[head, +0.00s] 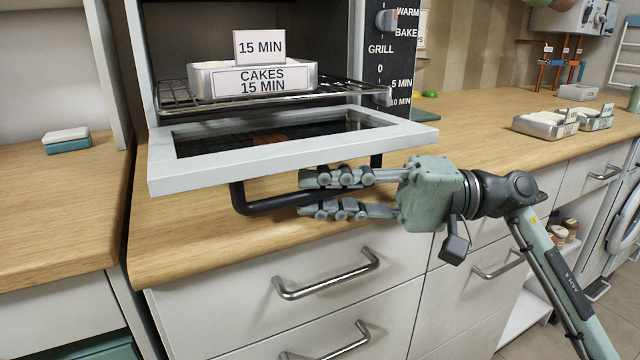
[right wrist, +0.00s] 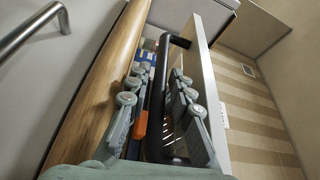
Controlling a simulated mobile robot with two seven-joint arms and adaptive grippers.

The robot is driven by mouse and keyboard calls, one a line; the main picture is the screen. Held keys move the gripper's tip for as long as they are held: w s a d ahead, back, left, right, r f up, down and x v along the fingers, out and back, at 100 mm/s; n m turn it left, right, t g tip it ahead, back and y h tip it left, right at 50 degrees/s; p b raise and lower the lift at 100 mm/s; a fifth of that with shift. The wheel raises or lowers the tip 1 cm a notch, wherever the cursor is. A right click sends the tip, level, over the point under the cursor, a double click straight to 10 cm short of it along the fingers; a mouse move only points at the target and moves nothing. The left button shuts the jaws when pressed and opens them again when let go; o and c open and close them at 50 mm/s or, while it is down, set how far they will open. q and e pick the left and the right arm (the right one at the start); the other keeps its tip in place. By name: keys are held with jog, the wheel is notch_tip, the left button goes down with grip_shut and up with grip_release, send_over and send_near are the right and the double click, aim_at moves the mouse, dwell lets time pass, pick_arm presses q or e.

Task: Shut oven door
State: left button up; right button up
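The oven door (head: 292,158) is open in the head view, folded down and nearly level in front of the oven. Its light frame surrounds a dark glass pane. The black bar handle (head: 272,204) hangs under the door's front edge; the handle also shows in the right wrist view (right wrist: 157,100). My right gripper (head: 322,194) reaches in from the right, with one finger above the handle bar and one below. In the wrist view the bar runs between the spread fingers, with a gap on one side. My left gripper is not in view.
A tray labelled CAKES 15 MIN (head: 253,79) sits on the wire rack (head: 180,97) inside the oven. The wooden worktop (head: 185,235) lies below the door, with drawers (head: 330,310) beneath. More labelled trays (head: 545,124) stand at the right.

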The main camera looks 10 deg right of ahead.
jog(key=shift+a, duration=0.2)
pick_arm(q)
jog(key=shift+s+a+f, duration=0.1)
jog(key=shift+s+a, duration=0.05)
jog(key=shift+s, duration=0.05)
pick_arm(e)
grip_shut()
jog(key=shift+r, duration=0.1)
